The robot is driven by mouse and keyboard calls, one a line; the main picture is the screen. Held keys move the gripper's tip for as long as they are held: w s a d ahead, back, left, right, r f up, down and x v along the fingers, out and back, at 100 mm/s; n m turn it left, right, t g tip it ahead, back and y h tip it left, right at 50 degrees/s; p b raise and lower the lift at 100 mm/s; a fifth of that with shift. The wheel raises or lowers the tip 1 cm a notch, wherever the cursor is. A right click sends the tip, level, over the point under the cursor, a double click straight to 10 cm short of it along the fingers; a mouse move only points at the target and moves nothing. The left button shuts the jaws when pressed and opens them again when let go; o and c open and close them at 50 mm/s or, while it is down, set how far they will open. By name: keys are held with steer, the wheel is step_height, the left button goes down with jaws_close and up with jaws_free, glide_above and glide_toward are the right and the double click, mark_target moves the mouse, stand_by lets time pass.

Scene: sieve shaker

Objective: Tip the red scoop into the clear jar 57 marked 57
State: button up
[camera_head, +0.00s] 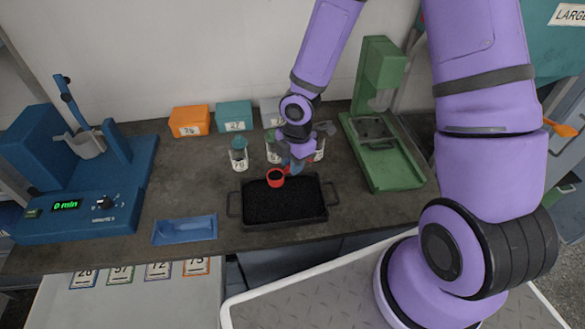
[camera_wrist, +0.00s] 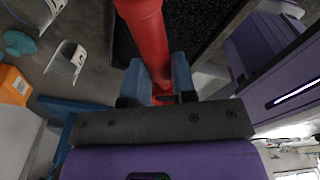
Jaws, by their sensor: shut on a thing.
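My gripper (camera_head: 290,167) is shut on the handle of the red scoop (camera_head: 275,178), and its blue fingers (camera_wrist: 161,85) grip the red handle (camera_wrist: 147,40) in the wrist view. The scoop's cup is above the back part of the black tray; its inside looks dark, and I cannot tell how full it is. I cannot tell which jar is marked 57.
The black tray (camera_head: 232,212) holds dark grains. A blue tray (camera_head: 185,229) lies front left. A blue machine (camera_head: 60,190) with a timer stands left, a green stand (camera_head: 382,130) right. Orange (camera_head: 190,120) and teal (camera_head: 234,116) boxes line the back wall.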

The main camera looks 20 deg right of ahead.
steer(key=shift+r, duration=1.8)
steer(key=shift+w+d+m, duration=1.5)
steer(key=shift+w+d, duration=0.55)
steer(key=shift+w, duration=1.65)
steer(key=shift+w+d+m, duration=1.5)
steer(key=shift+w+d, duration=0.5)
steer(key=shift+w, duration=1.65)
steer(key=w+a+g+h, duration=0.2)
steer(key=a+h, duration=0.8)
steer(key=h, duration=1.1)
steer(key=shift+r+n+g, duration=0.2)
steer(key=shift+n+g, duration=0.1)
steer(key=shift+g, duration=0.1)
steer(key=shift+s+d+r+t+y, duration=0.15)
steer(key=shift+d+r+y, duration=0.2)
steer(key=shift+d+y, duration=0.5)
steer(key=shift+s+d+r+t+y, duration=0.15)
steer(key=shift+d+r+y, duration=0.25)
steer(key=shift+y, duration=0.75)
steer(key=shift+w+d, duration=0.1)
steer(key=shift+d, duration=0.05)
